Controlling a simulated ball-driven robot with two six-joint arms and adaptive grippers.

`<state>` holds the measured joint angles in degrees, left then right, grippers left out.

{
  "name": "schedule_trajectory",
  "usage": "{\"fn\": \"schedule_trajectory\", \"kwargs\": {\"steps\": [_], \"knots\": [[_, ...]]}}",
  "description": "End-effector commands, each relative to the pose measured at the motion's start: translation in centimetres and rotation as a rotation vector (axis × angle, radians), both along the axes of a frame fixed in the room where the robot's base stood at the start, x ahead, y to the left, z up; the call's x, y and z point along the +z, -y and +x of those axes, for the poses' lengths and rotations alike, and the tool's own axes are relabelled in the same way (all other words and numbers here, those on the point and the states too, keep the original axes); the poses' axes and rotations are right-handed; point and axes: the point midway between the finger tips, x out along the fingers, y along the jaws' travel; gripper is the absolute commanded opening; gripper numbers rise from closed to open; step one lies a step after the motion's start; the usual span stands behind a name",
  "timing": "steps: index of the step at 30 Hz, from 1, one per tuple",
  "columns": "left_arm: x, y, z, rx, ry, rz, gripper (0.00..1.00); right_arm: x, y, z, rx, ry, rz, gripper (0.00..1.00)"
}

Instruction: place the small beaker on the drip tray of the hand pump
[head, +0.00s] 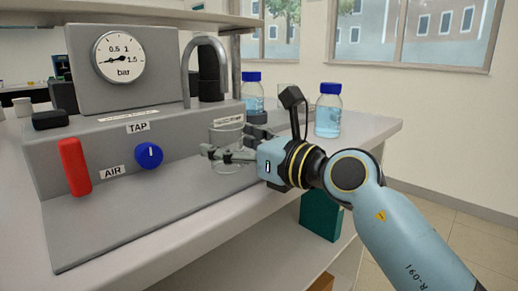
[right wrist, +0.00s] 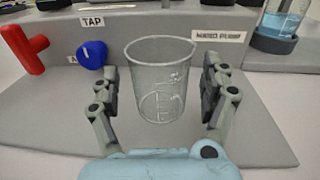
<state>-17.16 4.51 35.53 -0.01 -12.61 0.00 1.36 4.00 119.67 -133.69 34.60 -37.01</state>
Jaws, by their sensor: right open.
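The small beaker is clear glass with white marks and stands upright on the grey base plate of the rig, in front of its front panel. It shows in the right wrist view (right wrist: 162,80) and, partly behind my fingers, in the head view (head: 226,136). My right gripper (right wrist: 160,95) is open, with one finger on each side of the beaker and a gap at both sides. It also shows in the head view (head: 228,156). A blurred label ending in "PUMP" (right wrist: 218,37) is on the panel behind. I cannot clearly make out the drip tray. My left gripper is out of view.
A red lever (head: 75,167) and a blue tap knob (head: 149,155) stick out left of the beaker. A gauge (head: 119,55) and a curved grey pipe (head: 187,65) rise above. Blue-capped bottles (head: 328,110) stand behind my arm. The plate's front left is clear.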

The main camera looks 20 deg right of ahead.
Motion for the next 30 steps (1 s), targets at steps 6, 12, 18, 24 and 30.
{"fn": "schedule_trajectory", "kwargs": {"steps": [6, 12, 18, 24, 30], "knots": [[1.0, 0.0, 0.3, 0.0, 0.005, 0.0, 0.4, 0.1, 2.1, -4.8, 0.002, -0.001, -0.007, 0.8], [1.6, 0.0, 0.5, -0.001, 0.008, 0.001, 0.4, 0.1, 3.6, -8.0, 0.002, -0.002, -0.004, 0.8], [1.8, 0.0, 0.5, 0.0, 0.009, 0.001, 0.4, 0.1, 4.1, -9.1, 0.0, 0.001, -0.002, 0.8], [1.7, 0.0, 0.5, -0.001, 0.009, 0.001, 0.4, 0.1, 4.2, -9.2, 0.0, 0.001, 0.0, 0.8], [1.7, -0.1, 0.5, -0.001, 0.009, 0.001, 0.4, 0.1, 4.2, -9.2, 0.0, 0.001, 0.0, 0.8]]}}
